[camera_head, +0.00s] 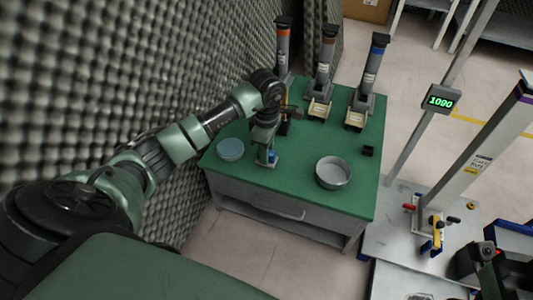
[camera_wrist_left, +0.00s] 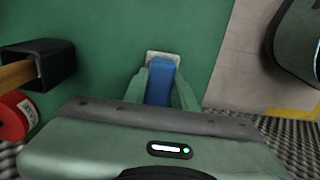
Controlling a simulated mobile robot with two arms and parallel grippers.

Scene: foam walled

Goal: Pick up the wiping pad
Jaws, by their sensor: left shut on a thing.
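The wiping pad (camera_wrist_left: 160,84) has a blue grip and a pale base. It sits between the green fingers of my left gripper (camera_wrist_left: 161,92) in the left wrist view. In the head view my left gripper (camera_head: 266,158) points down over the green table (camera_head: 232,179), and the blue of the pad shows at its fingertips. The gripper is shut on the blue grip. The pad is at or close to the tabletop; I cannot tell whether it touches.
A blue-grey round dish (camera_head: 230,149) lies left of the gripper, and a grey round pan (camera_head: 333,172) stands to the right. A small black block (camera_head: 367,151) is near the right edge. Several upright dispensers line the back. A foam wall (camera_head: 130,70) borders the left.

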